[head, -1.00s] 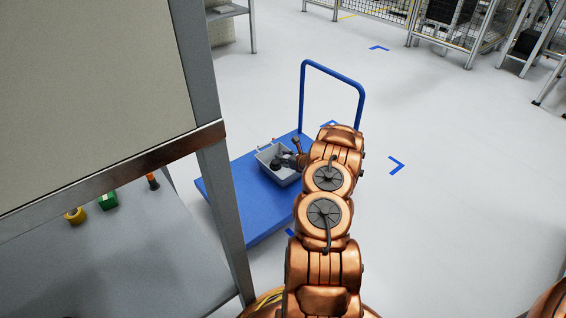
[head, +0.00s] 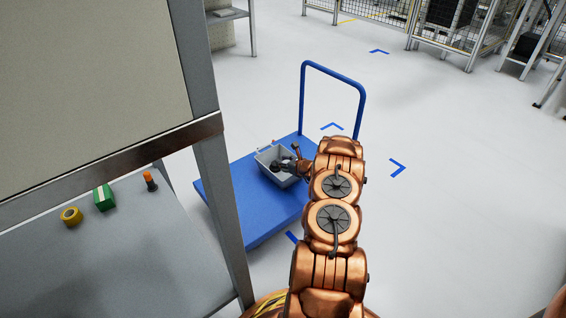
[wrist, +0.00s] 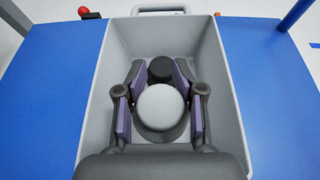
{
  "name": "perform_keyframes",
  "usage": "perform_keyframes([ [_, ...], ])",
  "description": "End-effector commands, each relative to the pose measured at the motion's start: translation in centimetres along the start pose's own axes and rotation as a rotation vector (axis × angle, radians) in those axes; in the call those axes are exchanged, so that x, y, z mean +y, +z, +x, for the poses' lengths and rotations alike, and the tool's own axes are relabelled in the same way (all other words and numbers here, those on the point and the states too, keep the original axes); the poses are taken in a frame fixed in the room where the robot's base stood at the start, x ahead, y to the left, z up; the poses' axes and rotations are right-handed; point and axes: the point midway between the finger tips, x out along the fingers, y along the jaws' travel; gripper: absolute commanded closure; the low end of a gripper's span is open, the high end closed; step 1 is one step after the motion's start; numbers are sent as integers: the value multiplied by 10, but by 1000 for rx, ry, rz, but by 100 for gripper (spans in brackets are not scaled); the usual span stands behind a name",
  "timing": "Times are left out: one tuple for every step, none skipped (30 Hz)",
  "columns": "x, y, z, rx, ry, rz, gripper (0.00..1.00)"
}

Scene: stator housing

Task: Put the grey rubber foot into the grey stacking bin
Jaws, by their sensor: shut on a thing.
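The grey stacking bin (head: 262,157) stands on the blue trolley; its walls (wrist: 222,90) surround my gripper in the wrist view. My gripper (wrist: 160,84) is shut on the grey rubber foot (wrist: 160,107), a round light-grey cap with a darker lower part, held between the purple pads inside the bin outline. Whether the foot touches the bin floor cannot be told. A black round thing (wrist: 160,68) shows just beyond the foot, near the fingertips. In the head view my gripper (head: 285,167) is small and dark over the bin, and the foot is hard to make out.
A grey table (head: 130,255) at left holds yellow tape (head: 71,216), a green box (head: 104,198) and an orange-topped item (head: 150,181). A post (head: 224,220) stands between.

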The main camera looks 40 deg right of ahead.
Motion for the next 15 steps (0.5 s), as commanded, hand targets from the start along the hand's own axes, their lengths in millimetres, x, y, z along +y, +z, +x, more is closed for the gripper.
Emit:
perform_keyframes([
  [1, -2, 1, 0, 1, 1, 99],
  [1, -2, 1, 0, 1, 1, 99],
  [1, -3, 2, 0, 1, 1, 99],
  [1, -4, 2, 0, 1, 1, 99],
  [1, -4, 2, 0, 1, 1, 99],
  [1, -5, 3, 0, 1, 1, 99],
  [1, -6, 3, 0, 0, 1, 99],
  [0, -7, 3, 0, 0, 2, 99],
  [0, -8, 3, 0, 0, 2, 99],
  [0, -8, 3, 0, 0, 2, 99],
  [0, -9, 4, 0, 0, 2, 99],
  [0, -10, 4, 0, 0, 1, 99],
  [1, -11, 4, 1, 1, 1, 99],
  [1, -11, 4, 0, 1, 1, 99],
  [1, -11, 4, 0, 1, 1, 99],
])
